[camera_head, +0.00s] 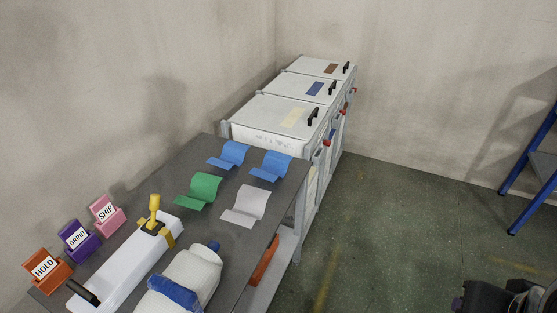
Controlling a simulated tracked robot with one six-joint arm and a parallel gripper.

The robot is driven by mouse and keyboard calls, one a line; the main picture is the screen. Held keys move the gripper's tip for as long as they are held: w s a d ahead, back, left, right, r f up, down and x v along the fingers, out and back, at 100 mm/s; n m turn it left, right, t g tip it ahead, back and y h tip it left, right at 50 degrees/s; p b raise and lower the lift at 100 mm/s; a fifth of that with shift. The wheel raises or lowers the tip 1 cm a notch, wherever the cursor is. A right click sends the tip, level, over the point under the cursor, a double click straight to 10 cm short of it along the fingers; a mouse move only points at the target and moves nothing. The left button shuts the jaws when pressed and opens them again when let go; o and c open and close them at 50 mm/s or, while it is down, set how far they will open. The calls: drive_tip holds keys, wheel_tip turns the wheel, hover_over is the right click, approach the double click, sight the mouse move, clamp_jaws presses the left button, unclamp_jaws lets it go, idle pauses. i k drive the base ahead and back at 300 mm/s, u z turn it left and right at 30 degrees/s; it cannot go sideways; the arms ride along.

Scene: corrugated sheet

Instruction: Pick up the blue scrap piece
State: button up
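Two blue curved scrap pieces lie on the grey table. One blue piece (232,153) is near the table's far end, and the other blue piece (272,165) lies to its right near the right edge. Both are bent sheets with a raised, curled back and a flatter front. Nothing touches either piece. A dark mechanical part (500,297), cut off at the lower right corner, may be my gripper. It is far from both blue pieces. Its fingers cannot be made out, so I cannot tell whether it is open or shut.
A green sheet (198,191) and a grey sheet (246,205) lie nearer. A white fixture with a yellow handle (154,216) and HOLD, GRIND and SHIP holders stand at left. White lidded bins (275,118) stand beyond the table (166,176).

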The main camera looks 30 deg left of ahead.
sight(275, 165)
drive_tip(key=i, duration=2.25)
drive_tip(key=u, duration=3.05)
